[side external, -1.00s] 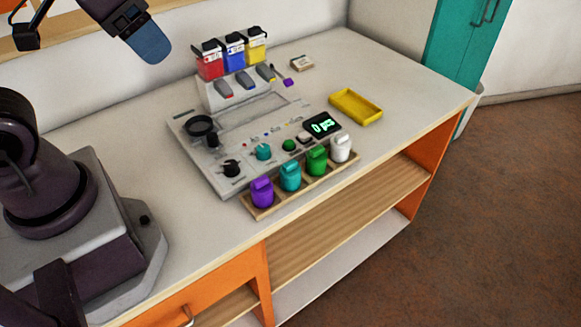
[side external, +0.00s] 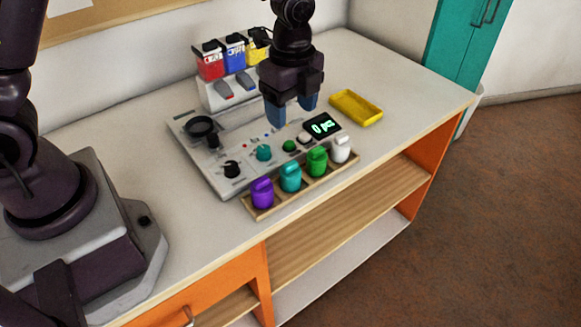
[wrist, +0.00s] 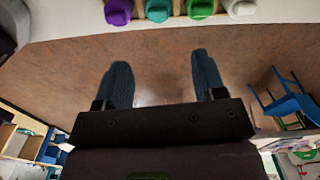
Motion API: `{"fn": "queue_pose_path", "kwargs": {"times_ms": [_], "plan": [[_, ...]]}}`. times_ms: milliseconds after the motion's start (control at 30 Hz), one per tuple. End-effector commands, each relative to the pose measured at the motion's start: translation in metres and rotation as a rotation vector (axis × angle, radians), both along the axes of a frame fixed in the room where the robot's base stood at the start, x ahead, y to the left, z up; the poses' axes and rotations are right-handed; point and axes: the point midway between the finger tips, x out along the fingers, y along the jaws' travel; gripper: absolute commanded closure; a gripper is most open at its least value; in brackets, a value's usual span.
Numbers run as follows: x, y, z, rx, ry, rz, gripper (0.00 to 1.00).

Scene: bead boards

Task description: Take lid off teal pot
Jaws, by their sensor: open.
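The teal pot (side external: 290,181) stands upright in a wooden tray (side external: 259,214) at the front of the grey bead board. Its teal lid (side external: 291,168) sits on top. In the wrist view the teal pot (wrist: 158,10) is cut off by the top edge. My gripper (side external: 290,117) is open and empty, fingers pointing down, above the board and behind the row of pots. In the wrist view my gripper (wrist: 163,75) shows its two blue fingers spread apart with nothing between them.
A purple pot (side external: 262,192) stands left of the teal one; a green pot (side external: 317,161) and a white pot (side external: 340,149) stand to its right. Red (side external: 209,66), blue and yellow hoppers rise at the back. A yellow tray (side external: 356,107) lies at right.

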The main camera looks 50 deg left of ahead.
Motion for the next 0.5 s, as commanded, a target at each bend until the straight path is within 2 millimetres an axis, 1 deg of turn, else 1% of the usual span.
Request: {"fn": "queue_pose_path", "kwargs": {"times_ms": [100,167,267,400,500], "plan": [[0.000,0.000,-0.001,0.000,-0.003,-0.086,0.36],[0.000,0.000,-0.006,0.000,-0.002,-0.103,0.36],[-0.001,0.000,-0.021,0.001,0.002,-0.109,0.36],[-0.001,0.000,-0.049,0.000,0.003,-0.107,0.36],[-0.001,0.000,-0.065,0.001,0.001,-0.106,0.36]]}}
